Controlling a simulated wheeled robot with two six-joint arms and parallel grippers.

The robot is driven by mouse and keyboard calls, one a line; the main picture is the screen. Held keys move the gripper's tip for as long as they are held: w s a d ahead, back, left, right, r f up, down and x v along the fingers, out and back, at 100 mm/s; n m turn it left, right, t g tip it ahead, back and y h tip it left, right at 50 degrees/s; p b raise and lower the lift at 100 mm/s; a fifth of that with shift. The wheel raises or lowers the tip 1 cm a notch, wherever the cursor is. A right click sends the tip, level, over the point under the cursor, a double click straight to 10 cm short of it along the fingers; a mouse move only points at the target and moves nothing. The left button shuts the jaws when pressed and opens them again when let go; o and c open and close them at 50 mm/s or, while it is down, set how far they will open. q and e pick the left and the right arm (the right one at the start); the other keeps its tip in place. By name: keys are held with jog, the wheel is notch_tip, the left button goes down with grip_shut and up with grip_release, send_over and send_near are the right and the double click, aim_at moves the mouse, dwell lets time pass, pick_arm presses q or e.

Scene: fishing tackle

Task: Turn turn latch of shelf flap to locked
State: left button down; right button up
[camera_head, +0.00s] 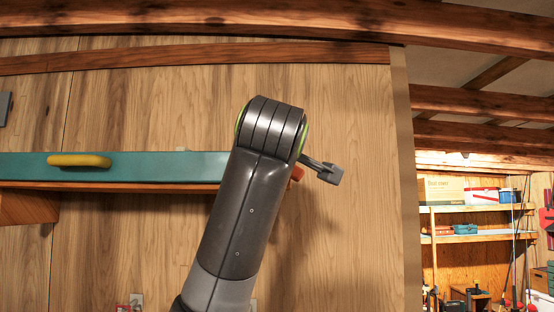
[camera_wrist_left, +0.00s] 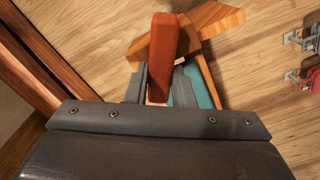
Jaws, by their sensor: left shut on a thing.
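The turn latch (camera_wrist_left: 163,48) is an orange-red bar in the left wrist view, running nearly up and down the picture. The dark fingers of my left gripper (camera_wrist_left: 160,84) are shut on its lower part. The shelf flap (camera_head: 135,168) is a long teal panel with a yellow handle (camera_head: 79,160). Its right end is behind my arm; a teal part (camera_wrist_left: 206,91) shows beside the fingers in the wrist view. My right gripper is not in view.
A wooden edge (camera_head: 120,186) runs under the flap, with a wooden bracket (camera_head: 28,208) at left. The wood-panelled wall (camera_head: 355,240) is bare right of my arm. Shelves with boxes (camera_head: 440,190) stand farther back at right. Metal fittings (camera_wrist_left: 304,42) show at the wrist view's right edge.

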pick_arm(q)
jog(key=n, duration=0.6)
jog(key=shift+a+f, duration=0.1)
jog(key=shift+f, duration=0.3)
jog(key=shift+n, duration=0.4)
jog(key=c, duration=1.2)
grip_release()
jog(key=shift+c, duration=0.2)
jog(key=s+b, duration=1.1)
jog(key=s, duration=0.6)
jog(key=shift+s, duration=0.25)
jog(key=shift+w, duration=0.15)
